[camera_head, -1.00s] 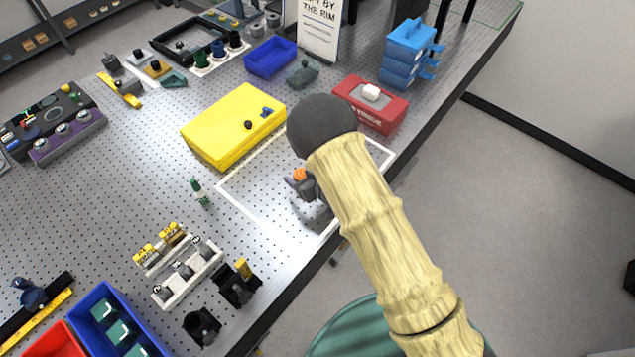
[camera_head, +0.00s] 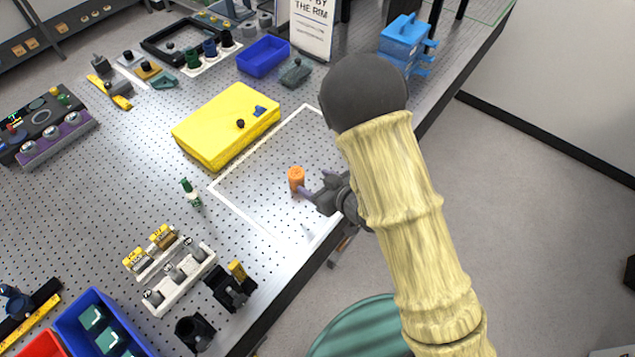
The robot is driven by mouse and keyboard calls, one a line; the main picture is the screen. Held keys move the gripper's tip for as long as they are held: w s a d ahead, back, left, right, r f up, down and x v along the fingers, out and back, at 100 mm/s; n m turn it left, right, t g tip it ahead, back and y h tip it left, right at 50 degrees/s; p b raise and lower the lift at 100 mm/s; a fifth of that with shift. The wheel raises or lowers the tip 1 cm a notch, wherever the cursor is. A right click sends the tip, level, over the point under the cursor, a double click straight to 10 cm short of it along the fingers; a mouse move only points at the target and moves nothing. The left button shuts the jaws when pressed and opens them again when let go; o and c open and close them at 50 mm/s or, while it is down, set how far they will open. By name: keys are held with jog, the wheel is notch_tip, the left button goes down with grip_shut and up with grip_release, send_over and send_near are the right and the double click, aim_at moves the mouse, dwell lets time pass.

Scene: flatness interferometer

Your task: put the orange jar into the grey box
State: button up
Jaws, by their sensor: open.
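The orange jar (camera_head: 296,179) stands upright on the perforated metal table, inside a white outlined square. My gripper (camera_head: 312,192) is open and low over the table, just right of the jar. Its purple-tipped finger is close to the jar's lower right side; I cannot tell whether they touch. No box that is plainly grey shows. A small grey-green container (camera_head: 296,72) stands at the back beside the blue bin; I cannot tell whether it is the grey box. My arm hides part of the table's right side.
A yellow box (camera_head: 226,126) stands behind and left of the jar. A small green bottle (camera_head: 191,193) is to the left. A white rack (camera_head: 178,275) and black holders (camera_head: 230,287) are at the front. A blue bin (camera_head: 264,56) and blue stacked cases (camera_head: 404,45) are behind.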

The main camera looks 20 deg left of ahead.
dwell(0.5)
jog(key=w+d+r+m+t+h, duration=0.1)
jog(key=w+d+r+m+h, duration=0.25)
jog(key=d, duration=0.55)
jog(key=w+d+r+m+t+h, duration=0.1)
jog(key=w+d+r+m+h, duration=0.25)
jog(key=d, duration=0.55)
jog(key=s+d+r+m+g+h, duration=0.2)
jog(key=s+d+r, duration=0.1)
jog(key=s+d, duration=0.3)
jog(key=s+d+r+m+g+h, duration=0.1)
jog(key=s+d+r+m+g, duration=0.2)
jog(key=s+d, duration=0.3)
jog(key=d, duration=0.3)
jog(key=shift+s+d+r+h, duration=0.25)
jog(key=shift+d+r+h, duration=0.05)
jog(key=shift+d+h, duration=0.1)
jog(key=shift+o, duration=0.5)
jog(key=shift+s, duration=0.1)
